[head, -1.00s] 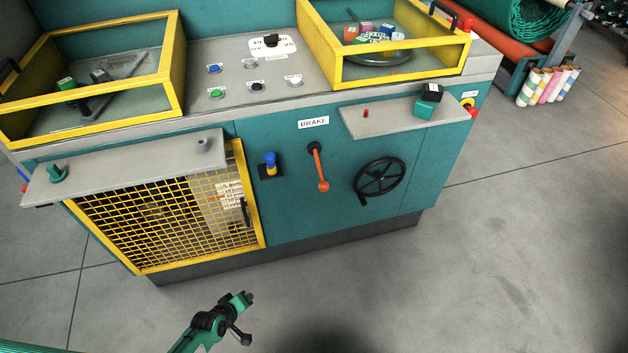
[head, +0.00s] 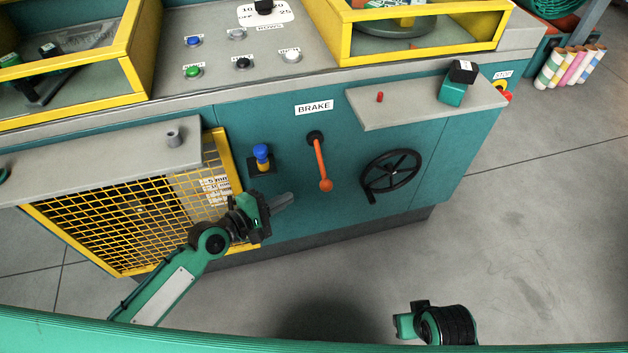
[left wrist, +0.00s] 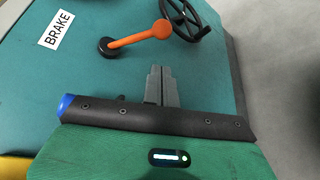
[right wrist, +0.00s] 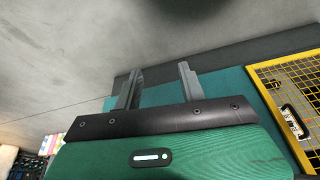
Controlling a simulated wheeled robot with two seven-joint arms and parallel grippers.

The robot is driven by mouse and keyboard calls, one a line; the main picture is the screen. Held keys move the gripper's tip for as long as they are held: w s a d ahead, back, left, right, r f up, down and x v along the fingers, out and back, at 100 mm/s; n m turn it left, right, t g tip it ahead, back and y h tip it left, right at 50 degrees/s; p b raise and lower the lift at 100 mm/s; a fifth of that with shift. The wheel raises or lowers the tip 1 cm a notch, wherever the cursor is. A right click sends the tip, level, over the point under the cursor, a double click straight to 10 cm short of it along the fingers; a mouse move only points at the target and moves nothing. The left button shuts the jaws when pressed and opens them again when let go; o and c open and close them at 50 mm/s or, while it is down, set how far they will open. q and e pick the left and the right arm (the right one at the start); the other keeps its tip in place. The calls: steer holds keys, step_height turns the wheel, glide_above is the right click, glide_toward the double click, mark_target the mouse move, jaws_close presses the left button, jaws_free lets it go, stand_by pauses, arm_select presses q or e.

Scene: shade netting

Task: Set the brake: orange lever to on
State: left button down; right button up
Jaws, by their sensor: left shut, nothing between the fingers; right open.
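The orange lever (head: 321,163) hangs down from its dark pivot on the teal cabinet front, below the white BRAKE label (head: 314,107). Its round knob is at the lower end, tilted slightly right. The lever also shows in the left wrist view (left wrist: 140,39), ahead of the fingers and apart from them. My left gripper (head: 284,202) is shut and empty, low and left of the lever's knob. My right gripper (right wrist: 158,84) is open and empty, with floor and the cabinet's lower front beyond it. In the head view its fingertips are not clear.
A blue-topped knob (head: 262,157) stands left of the lever, and a black handwheel (head: 391,176) is to its right. Grey shelves jut out at left (head: 100,164) and right (head: 400,108). A yellow mesh door (head: 120,215) is behind my left arm.

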mark_target(321, 166)
arm_select(q)
steer(key=x, duration=1)
steer(key=shift+b, duration=0.3)
arm_select(e)
steer(key=shift+s+r, duration=0.35)
steer(key=shift+r, duration=0.3)
arm_select(q)
steer(key=shift+r, duration=0.1)
arm_select(e)
steer(key=shift+w, duration=0.25)
